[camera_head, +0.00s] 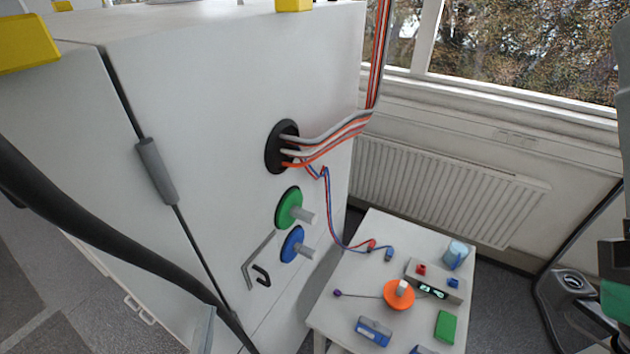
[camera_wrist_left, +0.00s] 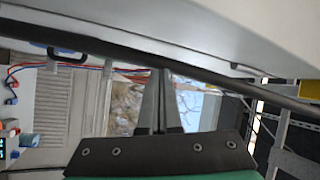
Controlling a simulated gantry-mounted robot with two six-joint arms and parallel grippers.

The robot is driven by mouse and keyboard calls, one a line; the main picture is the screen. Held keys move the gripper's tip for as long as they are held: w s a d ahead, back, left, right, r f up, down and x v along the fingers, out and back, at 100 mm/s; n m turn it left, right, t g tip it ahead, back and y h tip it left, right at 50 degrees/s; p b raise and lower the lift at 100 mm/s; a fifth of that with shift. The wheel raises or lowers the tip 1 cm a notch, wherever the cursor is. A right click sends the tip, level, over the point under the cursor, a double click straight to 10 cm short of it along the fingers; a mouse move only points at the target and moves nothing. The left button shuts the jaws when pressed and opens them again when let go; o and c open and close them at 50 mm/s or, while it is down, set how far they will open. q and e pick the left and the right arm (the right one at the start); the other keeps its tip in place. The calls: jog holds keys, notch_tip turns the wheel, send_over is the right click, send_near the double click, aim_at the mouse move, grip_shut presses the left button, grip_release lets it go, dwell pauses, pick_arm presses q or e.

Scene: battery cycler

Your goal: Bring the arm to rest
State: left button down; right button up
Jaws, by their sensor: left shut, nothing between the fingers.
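My left gripper shows best in the left wrist view (camera_wrist_left: 163,75). Its two grey fingers are together with nothing between them, rising from a dark bracket with screws. They point past the white cabinet face towards the window. In the head view, a pale grey piece at the bottom left, beside the black cable, seems to be its tip (camera_head: 209,314); the rest is out of frame. It appears apart from the cabinet (camera_head: 215,90). At the right edge, grey, black and green parts seem to be my right arm; its fingers cannot be made out.
A thick black cable (camera_head: 85,235) crosses close to the cabinet; it also runs across the left wrist view (camera_wrist_left: 215,88). Cables hang from a black port (camera_head: 276,146).

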pick_arm(q)
jog(key=w+r+n+t+y, duration=0.1)
jog(key=r+n, duration=0.2)
jog(key=r, duration=0.5)
jog(key=w+a+r+n+t+p, duration=0.1)
jog(key=r+n, duration=0.2)
jog(key=r, duration=0.5)
jog(key=w+a+r+n+t+y+p, duration=0.1)
jog(key=r+n, duration=0.1)
jog(key=r, duration=0.6)
jog(key=shift+w+r+n+y, duration=0.15)
jog(key=shift+w+n+y, duration=0.15)
jog(key=shift+n, duration=0.1)
jog(key=s+d+r+n+t+h+p, duration=0.1)
jog(key=s+r+h, duration=0.1)
jog(key=r, duration=0.9)
jog(key=s+d+r+n+t+h+p, duration=0.1)
jog(key=s+r, duration=0.4)
jog(key=r, duration=0.6)
jog(key=shift+s+d+n+t+h, duration=0.3)
jog(key=shift+d+n+t+h, duration=0.4)
jog(key=shift+h, duration=0.5)
jog(key=shift+a+r, duration=0.1)
jog(key=shift+a, duration=0.1)
